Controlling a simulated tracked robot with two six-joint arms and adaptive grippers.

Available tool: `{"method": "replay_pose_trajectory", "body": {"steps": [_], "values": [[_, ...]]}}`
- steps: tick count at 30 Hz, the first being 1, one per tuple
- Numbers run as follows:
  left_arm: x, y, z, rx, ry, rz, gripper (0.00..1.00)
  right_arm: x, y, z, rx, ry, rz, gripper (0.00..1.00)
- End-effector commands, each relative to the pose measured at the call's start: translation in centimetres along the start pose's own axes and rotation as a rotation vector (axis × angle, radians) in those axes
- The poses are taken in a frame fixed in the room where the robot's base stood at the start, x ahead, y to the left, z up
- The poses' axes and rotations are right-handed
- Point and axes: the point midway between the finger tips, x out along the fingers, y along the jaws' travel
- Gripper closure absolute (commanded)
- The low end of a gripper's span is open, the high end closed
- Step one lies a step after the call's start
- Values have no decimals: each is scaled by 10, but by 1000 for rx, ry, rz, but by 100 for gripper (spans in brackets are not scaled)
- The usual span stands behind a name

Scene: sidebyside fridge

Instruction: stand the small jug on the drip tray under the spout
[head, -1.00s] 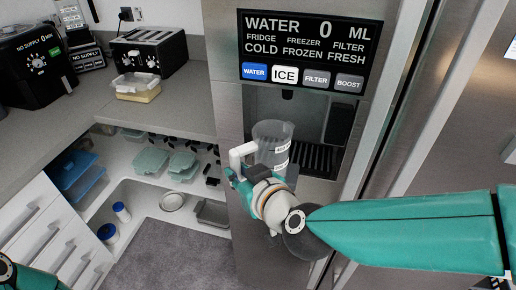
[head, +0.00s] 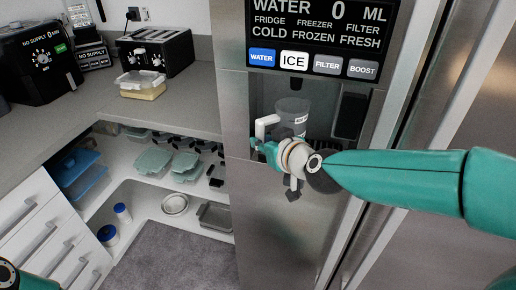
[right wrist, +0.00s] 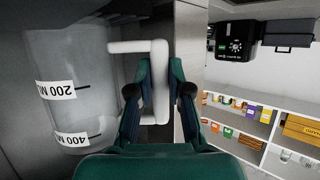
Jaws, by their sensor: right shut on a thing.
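The small jug (head: 292,107) is a clear measuring jug with white labels and a white handle (head: 265,124). It is in the dispenser recess (head: 325,102) of the fridge, roughly upright. My right gripper (head: 266,148) is shut on the handle from the front. In the right wrist view the jug (right wrist: 75,45) shows its 200 and 400 marks, and the handle (right wrist: 158,85) passes between my fingers. The drip tray is mostly hidden behind my gripper and arm, so I cannot tell whether the jug's base touches it. My left gripper is out of view.
The control panel (head: 318,36) is above the recess, and a dark block (head: 350,115) is inside it at the right. The steel front (head: 268,225) below is bare. At left are a counter with a toaster (head: 155,50), a lidded food box (head: 141,84) and shelves of containers.

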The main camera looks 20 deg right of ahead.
Motion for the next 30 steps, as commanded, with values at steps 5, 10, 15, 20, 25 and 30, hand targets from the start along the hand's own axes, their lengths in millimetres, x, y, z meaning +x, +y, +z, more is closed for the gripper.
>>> {"method": "replay_pose_trajectory", "body": {"steps": [5,10,15,20,25,30], "values": [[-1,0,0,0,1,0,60,-1,0,-1,2,0,1,100],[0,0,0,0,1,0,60,0,0,1,3,-1,1,74],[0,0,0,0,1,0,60,0,0,1,2,-1,1,57],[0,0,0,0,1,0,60,0,0,1,2,-1,1,57],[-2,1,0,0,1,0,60,-4,0,-2,2,0,1,57],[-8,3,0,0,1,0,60,-25,0,-3,2,2,1,57]]}}
